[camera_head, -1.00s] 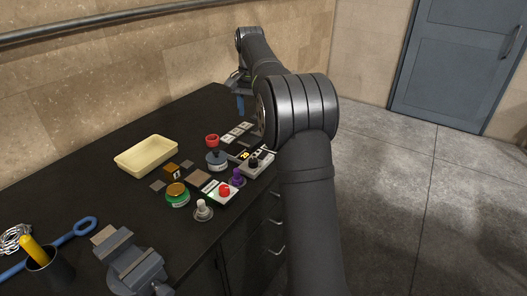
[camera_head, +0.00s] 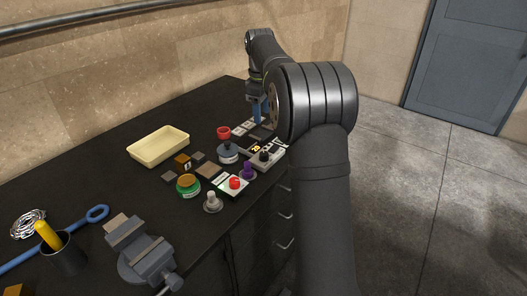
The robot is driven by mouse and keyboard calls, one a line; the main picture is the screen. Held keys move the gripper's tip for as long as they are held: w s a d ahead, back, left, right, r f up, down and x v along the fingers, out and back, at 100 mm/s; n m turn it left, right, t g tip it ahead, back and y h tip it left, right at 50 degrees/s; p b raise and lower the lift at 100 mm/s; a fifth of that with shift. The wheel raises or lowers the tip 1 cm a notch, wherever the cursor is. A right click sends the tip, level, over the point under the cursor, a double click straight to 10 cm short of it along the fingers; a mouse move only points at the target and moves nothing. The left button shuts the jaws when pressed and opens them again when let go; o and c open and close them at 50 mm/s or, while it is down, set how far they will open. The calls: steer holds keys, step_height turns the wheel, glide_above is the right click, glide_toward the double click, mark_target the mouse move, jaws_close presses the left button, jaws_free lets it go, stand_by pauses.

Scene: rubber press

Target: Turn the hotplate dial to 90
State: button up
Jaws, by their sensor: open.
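The hotplate (camera_head: 279,147) stands near the right edge of the bench, partly hidden behind my arm. It has a pale grey front with a small display of yellow digits (camera_head: 256,149), too small to read surely. A black dial (camera_head: 264,156) sits on that front. My gripper (camera_head: 257,121) hangs with its blue fingers pointing down at the far side of the hotplate, behind the dial and apart from it. It is open, and I see nothing between its fingers.
A red ring-shaped item (camera_head: 223,132), a dark round pot (camera_head: 228,152), a purple knob (camera_head: 248,171) and a red button box (camera_head: 233,184) crowd near the dial. A cream tray (camera_head: 158,147) lies left. A vise (camera_head: 140,250) stands at the front.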

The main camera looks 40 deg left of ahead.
mark_target(264, 154)
steer(key=f, duration=1.1)
steer(key=w+f, duration=0.1)
steer(key=f, duration=0.4)
steer(key=shift+a+f, duration=0.1)
steer(key=shift+f, duration=0.2)
steer(key=c, duration=1)
